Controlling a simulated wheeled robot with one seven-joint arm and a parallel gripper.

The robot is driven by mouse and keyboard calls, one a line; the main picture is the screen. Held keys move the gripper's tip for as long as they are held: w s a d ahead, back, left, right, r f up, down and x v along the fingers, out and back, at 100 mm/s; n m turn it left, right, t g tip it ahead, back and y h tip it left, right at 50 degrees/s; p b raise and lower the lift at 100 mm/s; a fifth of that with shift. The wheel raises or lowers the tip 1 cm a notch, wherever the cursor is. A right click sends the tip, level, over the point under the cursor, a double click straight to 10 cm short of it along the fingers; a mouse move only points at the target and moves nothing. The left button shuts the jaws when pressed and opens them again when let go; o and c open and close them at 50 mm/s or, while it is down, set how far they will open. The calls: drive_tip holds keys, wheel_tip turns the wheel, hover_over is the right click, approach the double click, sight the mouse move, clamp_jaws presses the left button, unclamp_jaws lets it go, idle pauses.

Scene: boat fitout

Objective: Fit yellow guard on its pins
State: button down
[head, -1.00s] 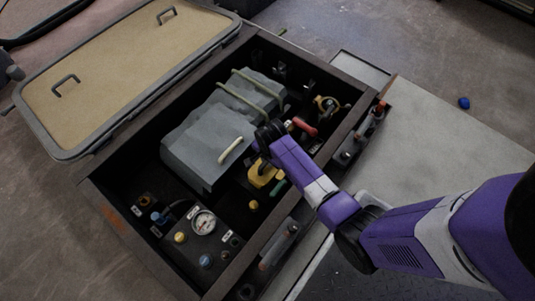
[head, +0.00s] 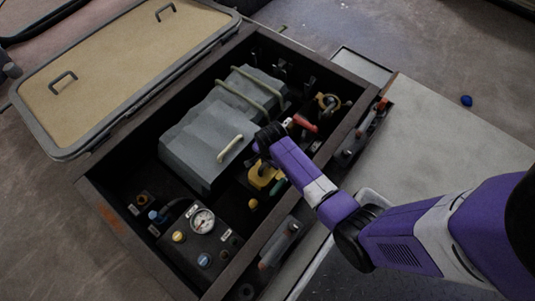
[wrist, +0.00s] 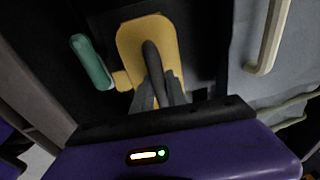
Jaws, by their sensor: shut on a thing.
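The yellow guard (wrist: 133,42) is a rounded yellow plate in the wrist view, with a raised dark part along its middle. My gripper (wrist: 157,88) is shut on the guard at that middle part. In the head view the guard (head: 262,176) shows beside the grey engine cover, low in the open box, partly hidden by my gripper (head: 262,155). The pins are not visible. I cannot tell whether the guard touches the surface under it.
A green handle (wrist: 92,62) lies close beside the guard. The grey engine cover (head: 205,145) with a pale handle (head: 230,149) stands on the other side. A gauge panel (head: 203,220), a red handle (head: 304,123) and the dark box rim (head: 325,150) are near.

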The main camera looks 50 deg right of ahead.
drive_tip(key=shift+f, duration=0.2)
drive_tip(key=c, duration=1.3)
unclamp_jaws()
drive_tip(key=shift+o, duration=0.2)
wheel_tip(320, 180, up, 8)
drive_tip(key=s+p, duration=0.1)
drive_tip(key=p, duration=0.4)
drive_tip(key=shift+a+f, duration=0.15)
drive_tip(key=shift+a, duration=0.25)
